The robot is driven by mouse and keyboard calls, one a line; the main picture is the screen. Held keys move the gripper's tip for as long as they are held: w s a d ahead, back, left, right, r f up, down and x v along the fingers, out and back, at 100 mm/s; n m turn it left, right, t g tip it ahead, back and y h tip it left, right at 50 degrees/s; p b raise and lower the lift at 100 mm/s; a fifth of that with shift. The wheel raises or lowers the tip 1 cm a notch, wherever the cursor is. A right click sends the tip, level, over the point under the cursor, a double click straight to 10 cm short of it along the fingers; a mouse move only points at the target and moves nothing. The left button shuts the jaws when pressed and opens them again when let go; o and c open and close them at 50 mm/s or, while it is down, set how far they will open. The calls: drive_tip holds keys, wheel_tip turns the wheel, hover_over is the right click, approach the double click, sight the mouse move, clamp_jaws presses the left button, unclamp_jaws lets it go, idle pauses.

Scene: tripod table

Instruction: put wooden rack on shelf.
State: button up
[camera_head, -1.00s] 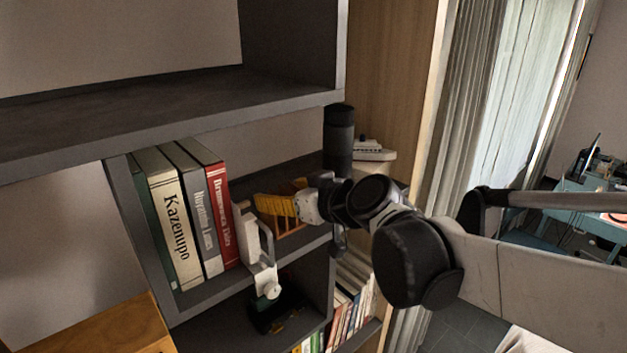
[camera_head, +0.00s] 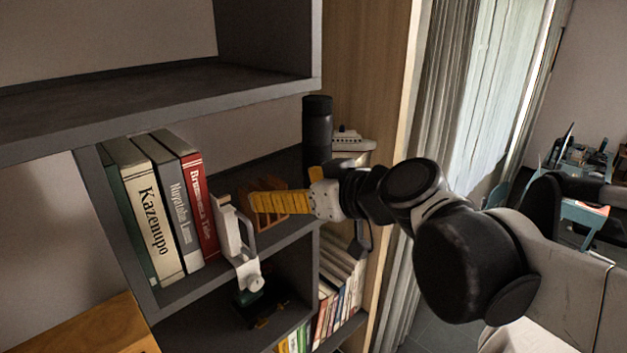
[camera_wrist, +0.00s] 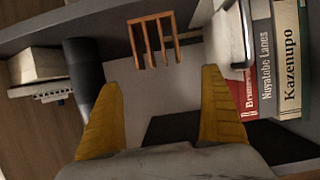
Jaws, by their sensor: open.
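The wooden rack (camera_head: 270,214) is a small brown slatted piece standing on the grey shelf (camera_head: 187,292), right of the white clamp-like object; it also shows in the wrist view (camera_wrist: 153,40), ahead of the fingertips. My gripper (camera_wrist: 163,72) has yellow ribbed fingers spread wide with nothing between them. In the head view my gripper (camera_head: 252,206) is in front of the rack and partly hides it. In the wrist view the rack lies beyond the gap between the fingers, apart from both of them.
Several books (camera_head: 165,208) stand left of the rack. A white clamp-like object (camera_head: 236,238) stands between them and the rack. A dark cylinder (camera_head: 317,130) and a white ship-like model (camera_head: 350,142) are at the right. An upper shelf board (camera_head: 150,100) hangs above.

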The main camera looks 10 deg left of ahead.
drive_tip(key=s+d+f+m+h, duration=0.3)
drive_tip(key=s+d+f, duration=0.2)
drive_tip(key=d, duration=0.4)
drive_tip(key=s+d+f+m+g+h, duration=0.1)
drive_tip(key=s+d+f+m+h, duration=0.2)
drive_tip(key=d+f, duration=0.4)
drive_tip(key=s+d+f+m+g+h, duration=0.1)
drive_tip(key=s+d+f+m+h, duration=0.2)
drive_tip(key=d, duration=0.9)
drive_tip(key=s+f+h, duration=0.1)
drive_tip(key=s+f, duration=0.2)
drive_tip(key=shift+s+d+f+m+h, duration=0.2)
drive_tip(key=shift+s+f+m+h, duration=0.1)
drive_tip(key=shift+s+m, duration=0.1)
drive_tip(key=shift+f, duration=0.1)
wheel_tip(320, 180, down, 40)
drive_tip(key=b, duration=4)
drive_tip(key=shift+f+b, duration=0.15)
drive_tip(key=shift+b, duration=0.25)
